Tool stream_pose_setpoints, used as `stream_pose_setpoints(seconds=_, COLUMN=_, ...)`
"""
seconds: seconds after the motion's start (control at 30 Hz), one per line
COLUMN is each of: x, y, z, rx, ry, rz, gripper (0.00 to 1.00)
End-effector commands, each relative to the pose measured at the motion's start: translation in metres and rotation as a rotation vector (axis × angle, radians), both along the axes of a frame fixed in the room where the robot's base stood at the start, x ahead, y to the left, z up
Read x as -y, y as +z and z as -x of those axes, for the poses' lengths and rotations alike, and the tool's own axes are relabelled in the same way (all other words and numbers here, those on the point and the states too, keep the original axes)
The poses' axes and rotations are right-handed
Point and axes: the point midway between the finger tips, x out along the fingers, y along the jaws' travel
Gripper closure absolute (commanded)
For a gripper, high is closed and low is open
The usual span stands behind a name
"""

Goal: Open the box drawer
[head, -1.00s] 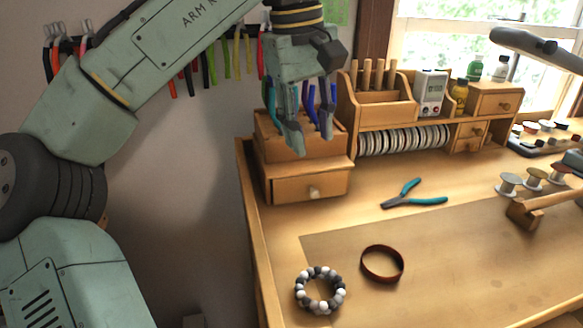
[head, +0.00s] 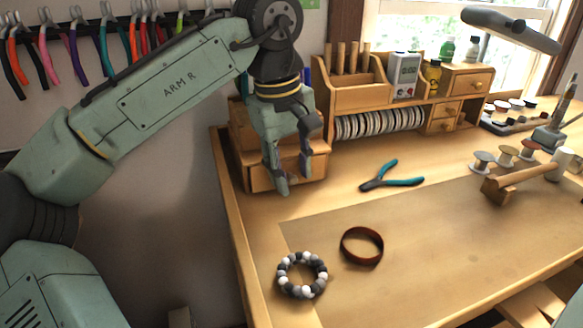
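The wooden box (head: 241,136) stands at the back left of the workbench. Its drawer (head: 259,180) is at the bottom front and looks shut. The light round knob seen earlier on the drawer front is now hidden behind my gripper. My gripper (head: 295,181) points down in front of the drawer, with its two fingers apart. I see nothing held between them. I cannot tell whether the fingers touch the drawer or its knob.
Pliers with teal handles (head: 393,178) lie to the right of the box. A beaded bracelet (head: 302,275) and a brown band (head: 361,246) lie nearer the front. A wooden organizer (head: 366,98) stands behind. The bench top before the drawer is clear.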

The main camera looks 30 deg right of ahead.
Motion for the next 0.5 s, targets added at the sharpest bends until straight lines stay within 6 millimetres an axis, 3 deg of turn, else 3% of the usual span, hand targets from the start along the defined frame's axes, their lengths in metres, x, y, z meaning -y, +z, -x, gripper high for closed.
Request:
stream_pose_setpoints(seconds=0.17, x=0.0, y=0.0, z=-0.0001, rx=0.0, ry=0.0, rz=0.0, gripper=0.67)
stream_pose_setpoints(seconds=0.5, x=0.0, y=0.0002, z=-0.0002, rx=0.0, ry=0.0, rz=0.0, gripper=0.89)
